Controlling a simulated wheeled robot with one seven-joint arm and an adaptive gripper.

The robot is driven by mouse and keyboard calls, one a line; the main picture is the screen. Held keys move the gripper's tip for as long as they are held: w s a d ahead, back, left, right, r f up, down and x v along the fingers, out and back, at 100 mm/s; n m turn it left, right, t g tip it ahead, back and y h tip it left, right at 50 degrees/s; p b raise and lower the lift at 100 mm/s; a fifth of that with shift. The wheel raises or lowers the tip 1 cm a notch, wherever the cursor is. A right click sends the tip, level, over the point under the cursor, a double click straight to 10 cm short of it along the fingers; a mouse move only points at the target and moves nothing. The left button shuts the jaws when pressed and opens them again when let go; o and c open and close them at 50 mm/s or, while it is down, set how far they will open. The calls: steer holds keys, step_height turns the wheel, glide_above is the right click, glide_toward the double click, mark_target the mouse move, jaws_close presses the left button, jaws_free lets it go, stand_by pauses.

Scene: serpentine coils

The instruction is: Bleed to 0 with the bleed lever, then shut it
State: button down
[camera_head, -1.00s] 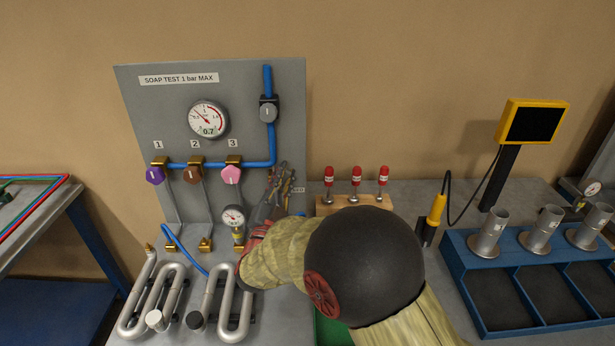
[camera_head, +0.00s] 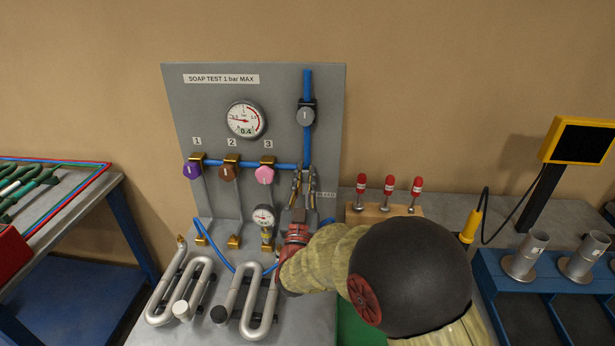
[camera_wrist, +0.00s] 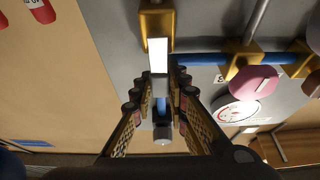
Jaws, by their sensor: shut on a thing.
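The grey test board (camera_head: 220,110) carries a round gauge (camera_head: 246,119) whose digital readout shows 0.4. My gripper (camera_head: 304,182) is at the board's lower right, below the blue pipe's corner. It partly covers a small label that seems to read BLEED. In the wrist view my gripper (camera_wrist: 159,85) has its fingers on both sides of the pale bleed lever (camera_wrist: 158,55), shut on it. The lever extends from a brass valve body (camera_wrist: 157,22). In the head view the lever is hidden by the fingers.
Purple (camera_head: 193,170), brown (camera_head: 229,172) and pink (camera_head: 265,175) knobs sit left of my gripper. A grey knob (camera_head: 305,117) is above it. A small gauge (camera_head: 263,217) and metal coils (camera_head: 184,290) are below left. Red-capped pieces stand in a wooden block (camera_head: 380,213) to the right.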

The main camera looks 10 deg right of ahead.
steer(key=shift+f, duration=0.1)
stand_by(0.3)
steer(key=c, duration=1.7)
jaws_free()
steer(key=v, duration=1.2)
